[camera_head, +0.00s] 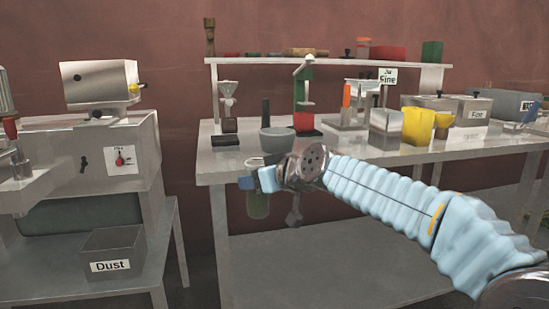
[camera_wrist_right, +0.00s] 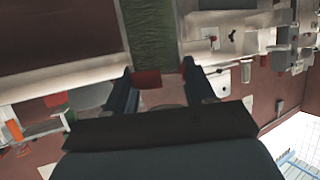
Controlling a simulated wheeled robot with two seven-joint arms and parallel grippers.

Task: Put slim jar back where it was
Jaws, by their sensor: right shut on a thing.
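My right gripper (camera_head: 268,178) is in front of the workbench's front edge, at about tabletop height. A slim, greenish, see-through jar (camera_head: 257,205) hangs below it, clear of the bench. A red patch shows near the left fingertip. Part of the jar is hidden behind the gripper in the head view. My left gripper is not in view.
The workbench (camera_head: 225,172) holds a grey mortar (camera_head: 276,140), a red-and-green stand (camera_head: 303,95), a yellow cup (camera_head: 418,126) and grey bins (camera_head: 473,110). A raised shelf (camera_head: 270,61) runs behind. At left stand a grey machine (camera_head: 90,155) and a "Dust" bin (camera_head: 112,255).

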